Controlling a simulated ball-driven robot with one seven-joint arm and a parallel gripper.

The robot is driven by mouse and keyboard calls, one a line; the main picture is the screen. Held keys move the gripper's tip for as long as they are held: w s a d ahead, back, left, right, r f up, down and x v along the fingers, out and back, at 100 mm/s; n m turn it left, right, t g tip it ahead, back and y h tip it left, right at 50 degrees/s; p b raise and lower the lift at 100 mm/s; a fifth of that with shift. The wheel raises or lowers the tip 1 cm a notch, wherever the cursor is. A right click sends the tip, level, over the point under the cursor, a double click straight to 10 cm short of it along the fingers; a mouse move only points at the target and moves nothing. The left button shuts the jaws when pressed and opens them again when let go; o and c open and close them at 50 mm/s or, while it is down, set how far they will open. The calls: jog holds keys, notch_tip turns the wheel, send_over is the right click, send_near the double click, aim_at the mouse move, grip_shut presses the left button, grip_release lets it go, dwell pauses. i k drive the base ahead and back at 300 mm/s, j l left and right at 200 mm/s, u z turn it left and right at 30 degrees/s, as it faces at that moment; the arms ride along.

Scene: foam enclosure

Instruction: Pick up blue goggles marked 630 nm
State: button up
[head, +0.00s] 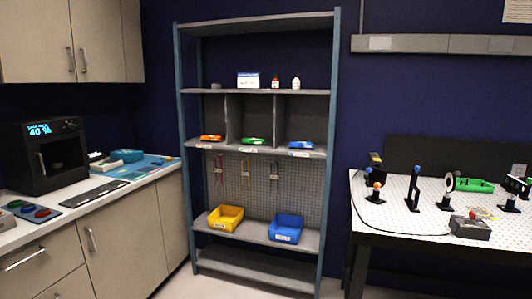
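A small blue item (301,145), which looks like the blue goggles, lies in the right compartment of the shelf rack (337,120). A pale label (300,154) sits on the shelf edge below it; its writing is too small to read. Similar green goggles (253,141) lie in the middle compartment, and orange-red goggles (211,137) in the left one. I cannot read a 630 nm mark on any of them. My gripper is not in view.
Yellow (226,218) and blue (286,228) bins stand on a lower shelf. A counter (120,183) with a black machine (50,155) is at left. A perforated optics table (428,216) with mounts is at right. Floor before the rack looks clear.

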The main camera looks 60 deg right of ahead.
aim_at(294, 145)
jog(key=j+z, duration=0.2)
jog(key=z, duration=0.2)
jog(key=i+j+z, duration=0.1)
jog(key=z, duration=0.3)
jog(key=j+z, duration=0.5)
jog(key=z, duration=0.3)
